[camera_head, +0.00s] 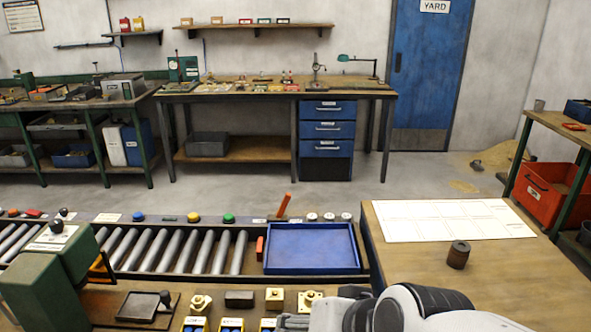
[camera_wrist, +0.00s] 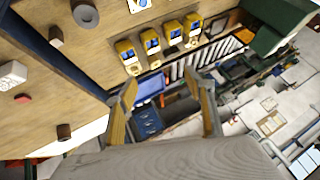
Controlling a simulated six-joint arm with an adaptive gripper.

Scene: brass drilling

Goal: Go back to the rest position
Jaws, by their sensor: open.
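My gripper (camera_wrist: 163,88) is open in the wrist view, its two fingers spread with nothing held between them. Past the fingers, the roller conveyor, the blue tray and the far room show at a tilt. In the head view, pale and dark links of my arm (camera_head: 405,308) enter at the bottom, over the near edge of the benches. The fingers are not clearly visible in that view.
A blue tray (camera_head: 310,246) sits at the right end of the roller conveyor (camera_head: 180,250). A dark brown cylinder (camera_head: 458,255) stands on the right table beside a white sheet (camera_head: 440,220). Small brass parts (camera_head: 274,298) and yellow-and-blue bins (camera_head: 231,324) line the near bench.

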